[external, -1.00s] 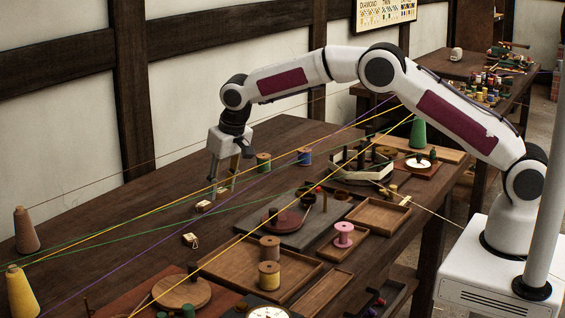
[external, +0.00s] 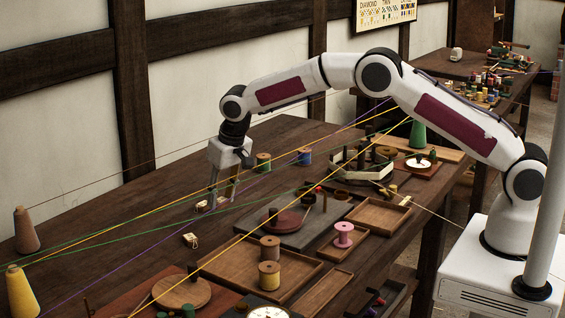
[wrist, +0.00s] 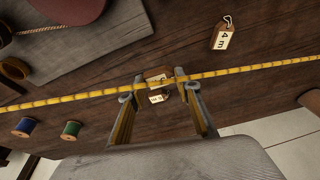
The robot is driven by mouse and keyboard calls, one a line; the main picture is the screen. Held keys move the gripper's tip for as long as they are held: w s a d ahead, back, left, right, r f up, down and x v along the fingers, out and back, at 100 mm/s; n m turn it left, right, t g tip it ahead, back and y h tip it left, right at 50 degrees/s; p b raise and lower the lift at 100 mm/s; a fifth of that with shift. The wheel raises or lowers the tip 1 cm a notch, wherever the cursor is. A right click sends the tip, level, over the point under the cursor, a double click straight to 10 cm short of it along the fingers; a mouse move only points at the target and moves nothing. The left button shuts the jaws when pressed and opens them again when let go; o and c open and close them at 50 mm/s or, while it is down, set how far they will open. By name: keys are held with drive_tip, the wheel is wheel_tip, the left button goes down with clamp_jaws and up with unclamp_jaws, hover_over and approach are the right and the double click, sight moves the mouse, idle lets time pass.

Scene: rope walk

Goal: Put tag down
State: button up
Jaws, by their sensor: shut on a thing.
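My gripper (external: 221,204) points down low over the long wooden bench. Its fingers are shut on a small pale tag (external: 202,206) at their tips. In the wrist view this tag (wrist: 157,98) lies between the two fingertips (wrist: 153,85), with a brown part above it. A taut yellow line (wrist: 78,97) crosses in front of that brown part, hiding some of it. I cannot tell whether the held tag touches the bench. A second cream tag (external: 190,240) with dark marks lies on the bench nearer the front; it also shows in the wrist view (wrist: 222,35).
Yellow, green and purple lines run across the bench close to my gripper. Green (external: 263,162) and blue (external: 304,156) spools stand behind it. A dark board (external: 300,236) with a red disc (external: 283,222) lies to the right. The bench around the second tag is clear.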

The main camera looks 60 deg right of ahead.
sight(223, 207)
drive_tip(key=shift+f, duration=2.6)
drive_tip(key=shift+f, duration=0.15)
drive_tip(key=shift+c, duration=0.2)
drive_tip(key=o, duration=0.8)
drive_tip(key=shift+r, duration=0.2)
drive_tip(key=shift+v, duration=6)
